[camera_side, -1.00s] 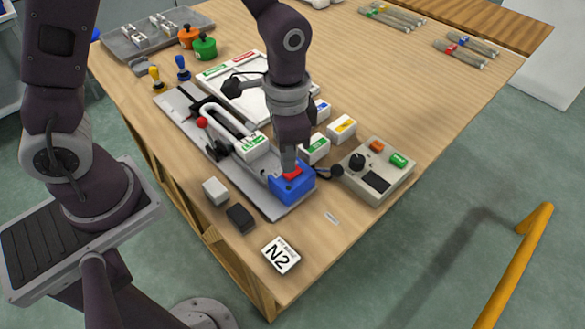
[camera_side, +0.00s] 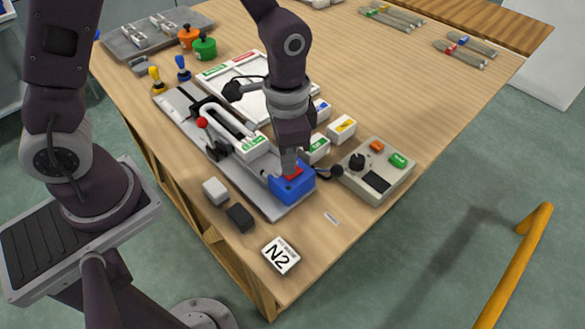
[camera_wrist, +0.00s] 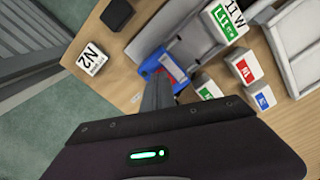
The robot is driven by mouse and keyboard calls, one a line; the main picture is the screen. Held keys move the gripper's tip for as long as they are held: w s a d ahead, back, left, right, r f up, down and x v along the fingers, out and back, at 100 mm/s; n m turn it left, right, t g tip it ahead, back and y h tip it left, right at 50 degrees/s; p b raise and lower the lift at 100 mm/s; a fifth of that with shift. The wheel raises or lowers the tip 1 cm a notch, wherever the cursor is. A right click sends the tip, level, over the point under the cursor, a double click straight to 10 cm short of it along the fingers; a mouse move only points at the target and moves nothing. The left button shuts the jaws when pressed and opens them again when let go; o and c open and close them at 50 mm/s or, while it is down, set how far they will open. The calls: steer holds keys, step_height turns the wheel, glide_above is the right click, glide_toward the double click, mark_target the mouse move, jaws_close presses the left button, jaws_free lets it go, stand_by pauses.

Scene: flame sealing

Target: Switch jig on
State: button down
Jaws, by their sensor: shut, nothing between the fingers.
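The jig is a long grey plate (camera_side: 232,168) on the table, with a white curved piece, a red-knobbed lever (camera_side: 202,123) and a blue switch box (camera_side: 293,187) at its near end. The box has a red top (camera_side: 292,173). My gripper (camera_side: 290,165) is shut and empty, pointing down with its fingertips at the red top. In the wrist view the shut fingers (camera_wrist: 158,95) reach over the blue box (camera_wrist: 160,66) and hide part of it. I cannot tell whether the red part is pressed in.
A grey control box (camera_side: 375,172) with a black knob and orange and green buttons stands right of the jig. White labelled blocks (camera_side: 341,129) stand behind. A white block (camera_side: 216,191), a black block (camera_side: 240,217) and an N2 card (camera_side: 281,256) lie in front.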

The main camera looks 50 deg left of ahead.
steer(key=shift+f, duration=0.6)
steer(key=shift+r, duration=3.55)
steer(key=s+a+r+n+t, duration=0.5)
steer(key=s+a+r, duration=0.4)
steer(key=s+r, duration=0.4)
steer(key=shift+s+n+t, duration=0.3)
steer(key=shift+s+n, duration=0.2)
steer(key=shift+s, duration=0.2)
